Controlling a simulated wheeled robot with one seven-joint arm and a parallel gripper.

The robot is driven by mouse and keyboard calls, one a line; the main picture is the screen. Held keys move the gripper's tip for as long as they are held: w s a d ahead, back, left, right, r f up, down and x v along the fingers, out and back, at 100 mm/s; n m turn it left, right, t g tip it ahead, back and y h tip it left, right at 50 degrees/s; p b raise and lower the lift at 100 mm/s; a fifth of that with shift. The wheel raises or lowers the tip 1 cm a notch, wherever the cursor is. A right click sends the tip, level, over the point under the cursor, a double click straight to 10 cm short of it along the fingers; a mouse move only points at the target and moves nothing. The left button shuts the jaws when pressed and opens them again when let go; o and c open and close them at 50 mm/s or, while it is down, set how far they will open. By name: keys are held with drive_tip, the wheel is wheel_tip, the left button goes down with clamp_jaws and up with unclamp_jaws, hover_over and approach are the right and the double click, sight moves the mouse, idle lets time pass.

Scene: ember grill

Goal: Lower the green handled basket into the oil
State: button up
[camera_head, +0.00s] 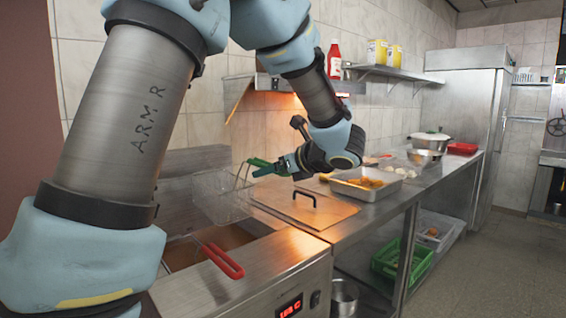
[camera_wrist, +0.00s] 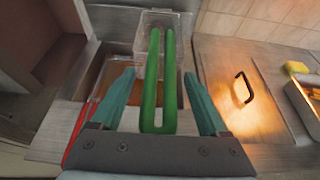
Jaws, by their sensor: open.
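The wire basket (camera_head: 220,196) is at the back of the fryer, above the oil (camera_head: 205,243), and looks empty. Its green handle (camera_head: 257,163) points towards my gripper (camera_head: 275,168). In the wrist view the looped green handle (camera_wrist: 160,118) lies between the two spread fingers of my gripper (camera_wrist: 159,75), with a gap visible on each side. The basket (camera_wrist: 157,30) shows beyond the fingertips. The brown oil (camera_wrist: 113,78) is partly hidden by the left finger. My arm covers part of the fryer in the head view.
A red handle (camera_head: 222,261) lies over the fryer's front edge. A flat lid (camera_head: 290,200) with a black handle covers the section to the right. A metal tray of fried food (camera_head: 366,186) stands farther right. A shelf (camera_head: 395,73) runs along the wall.

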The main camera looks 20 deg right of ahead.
drive_tip(key=shift+w+a+f, duration=0.25)
drive_tip(key=shift+w, duration=0.2)
clamp_jaws()
idle(0.5)
drive_tip(key=c, duration=0.6)
unclamp_jaws()
drive_tip(key=shift+c, duration=0.2)
clamp_jaws()
drive_tip(key=shift+r, duration=0.2)
